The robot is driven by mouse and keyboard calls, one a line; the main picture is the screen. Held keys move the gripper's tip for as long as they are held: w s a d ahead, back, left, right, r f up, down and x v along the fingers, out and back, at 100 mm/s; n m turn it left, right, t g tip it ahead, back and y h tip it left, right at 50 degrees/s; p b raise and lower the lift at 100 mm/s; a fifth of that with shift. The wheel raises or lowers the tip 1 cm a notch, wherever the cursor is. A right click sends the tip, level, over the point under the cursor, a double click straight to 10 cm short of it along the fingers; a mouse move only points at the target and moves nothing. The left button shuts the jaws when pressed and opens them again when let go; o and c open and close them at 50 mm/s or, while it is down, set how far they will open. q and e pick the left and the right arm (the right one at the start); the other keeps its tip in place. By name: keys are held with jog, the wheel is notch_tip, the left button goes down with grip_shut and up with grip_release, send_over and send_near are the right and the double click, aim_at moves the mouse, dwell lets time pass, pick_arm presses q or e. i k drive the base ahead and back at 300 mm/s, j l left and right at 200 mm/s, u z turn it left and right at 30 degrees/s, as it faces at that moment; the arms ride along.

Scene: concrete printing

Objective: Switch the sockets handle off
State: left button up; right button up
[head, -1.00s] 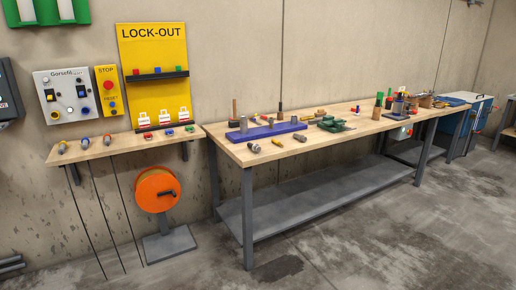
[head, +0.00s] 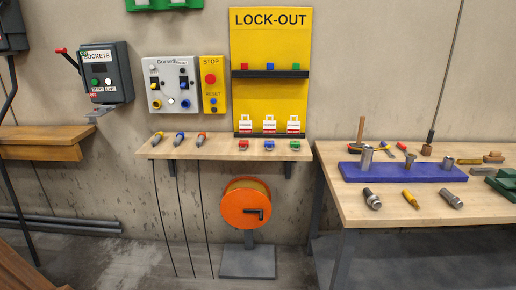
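A dark grey box labelled SOCKETS (head: 106,72) is fixed to the wall at the upper left in the head view. Its red-tipped handle (head: 64,52) sticks out on the box's left side and points up and to the left. The box front has a white label, a green round light or button and small white labels lower down. I cannot read the handle's marked position. Neither of my grippers shows in the view.
A grey control panel (head: 172,84), a yellow STOP/RESET box (head: 212,86) and a yellow LOCK-OUT board (head: 270,38) hang right of it. A narrow wooden shelf (head: 225,150) is below. An orange reel (head: 240,200) stands on the floor. A workbench (head: 390,205) fills the right.

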aim_at(63, 51)
jog(key=l+u, duration=0.1)
jog(key=u, duration=1.2)
jog(key=i+u, duration=0.1)
jog(key=i, duration=0.4)
jog(key=i+l, duration=0.15)
jog(key=i, duration=0.35)
jog(key=i+l+u, duration=0.15)
jog(key=i, duration=0.35)
jog(key=i+l, duration=0.1)
jog(key=i, duration=0.35)
jog(key=i+l+u, duration=0.15)
jog(key=i, duration=0.35)
jog(key=i+l+u, duration=0.1)
jog(key=i, duration=0.4)
jog(key=l, duration=0.15)
